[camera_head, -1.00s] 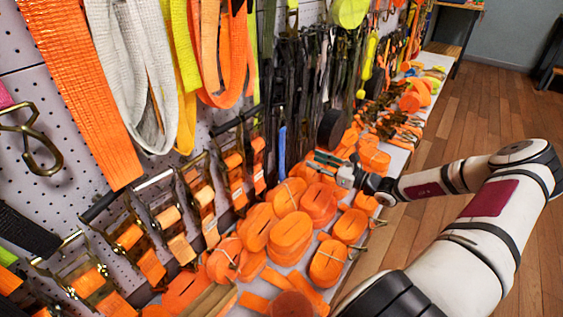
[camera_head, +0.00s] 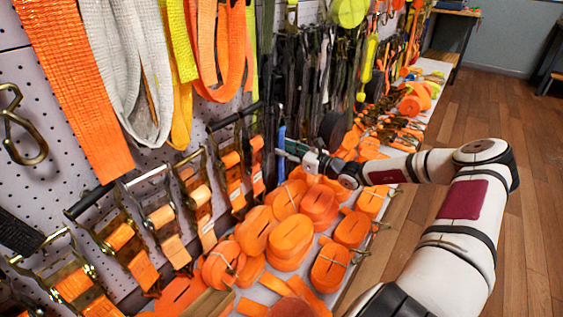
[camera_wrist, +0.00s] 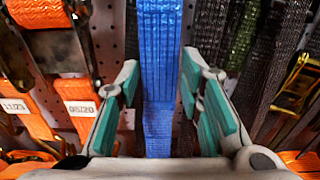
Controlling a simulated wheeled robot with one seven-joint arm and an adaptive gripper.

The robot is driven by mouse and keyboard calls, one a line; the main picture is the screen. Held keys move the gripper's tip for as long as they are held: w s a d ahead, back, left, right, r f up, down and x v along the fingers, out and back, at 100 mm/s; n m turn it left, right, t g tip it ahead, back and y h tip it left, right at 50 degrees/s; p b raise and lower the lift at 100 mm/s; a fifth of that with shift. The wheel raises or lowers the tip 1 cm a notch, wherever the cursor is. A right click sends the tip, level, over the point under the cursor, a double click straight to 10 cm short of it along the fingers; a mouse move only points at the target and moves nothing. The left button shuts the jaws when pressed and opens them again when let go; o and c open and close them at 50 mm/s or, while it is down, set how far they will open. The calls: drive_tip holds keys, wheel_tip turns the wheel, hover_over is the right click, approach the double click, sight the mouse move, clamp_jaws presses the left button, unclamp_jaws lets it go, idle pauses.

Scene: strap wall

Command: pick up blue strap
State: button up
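The blue strap (camera_wrist: 160,60) hangs vertically in the middle of the wrist view, in front of the pegboard. It also shows in the head view as a thin blue strip (camera_head: 281,137) right of the orange ratchet straps. My gripper (camera_wrist: 160,82) is open, with one teal-padded finger on each side of the strap. The strap appears to lie between the fingers, with narrow gaps beside it. In the head view my gripper (camera_head: 288,150) is right at the strap. The strap's lower end is hidden behind the gripper body in the wrist view.
Orange ratchet straps (camera_head: 232,172) hang to the left, dark straps (camera_wrist: 270,60) to the right. Rolled orange straps (camera_head: 290,238) cover the shelf below my arm. The wooden floor (camera_head: 500,105) at right is clear.

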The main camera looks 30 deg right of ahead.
clamp_jaws()
drive_tip(key=shift+r, duration=0.15)
